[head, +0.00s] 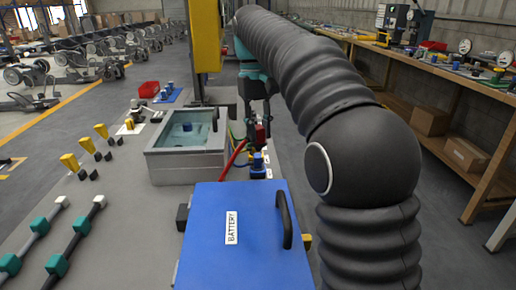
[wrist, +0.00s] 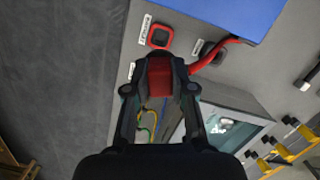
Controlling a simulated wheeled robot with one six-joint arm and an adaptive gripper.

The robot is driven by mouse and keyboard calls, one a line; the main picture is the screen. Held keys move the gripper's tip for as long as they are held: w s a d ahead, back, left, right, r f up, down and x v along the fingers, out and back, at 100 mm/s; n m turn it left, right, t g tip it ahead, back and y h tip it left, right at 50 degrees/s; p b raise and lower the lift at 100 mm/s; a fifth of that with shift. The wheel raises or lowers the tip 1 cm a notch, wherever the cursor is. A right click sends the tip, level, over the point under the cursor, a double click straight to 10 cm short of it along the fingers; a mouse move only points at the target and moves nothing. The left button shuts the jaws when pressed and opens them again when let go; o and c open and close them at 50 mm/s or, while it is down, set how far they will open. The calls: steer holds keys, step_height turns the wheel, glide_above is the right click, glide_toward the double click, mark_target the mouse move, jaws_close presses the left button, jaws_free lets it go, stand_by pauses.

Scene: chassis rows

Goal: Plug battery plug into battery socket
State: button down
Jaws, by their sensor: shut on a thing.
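My gripper (head: 257,112) is shut on a red battery plug (wrist: 161,82), which sits between the fingertips in the wrist view. In the head view the plug (head: 260,133) shows as a small red block under the fingers. A red cable (wrist: 213,52) runs from the plug toward the blue battery (head: 262,245). A red-rimmed square socket (wrist: 160,36) with a small white label lies just beyond the plug in the wrist view. The plug appears apart from it; the height of the gap is hard to tell. The socket is not clear in the head view.
A grey open box (head: 161,168) with a clear cover stands left of the gripper. Blue connectors (head: 258,163) stand below the gripper. Yellow-handled parts (head: 70,162) and green-jointed rods (head: 80,225) lie on the left.

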steer(key=shift+w+f, duration=0.2)
steer(key=shift+w, duration=0.05)
steer(key=shift+s+f, duration=0.1)
steer(key=shift+f, duration=0.35)
steer(key=shift+f+b, duration=0.5)
steer(key=shift+f, duration=4.7)
steer(key=shift+s+p, duration=0.1)
steer(key=shift+p, duration=0.45)
steer(key=shift+f+b, duration=0.8)
steer(key=shift+f, duration=0.55)
steer(key=c, duration=0.9)
jaws_free()
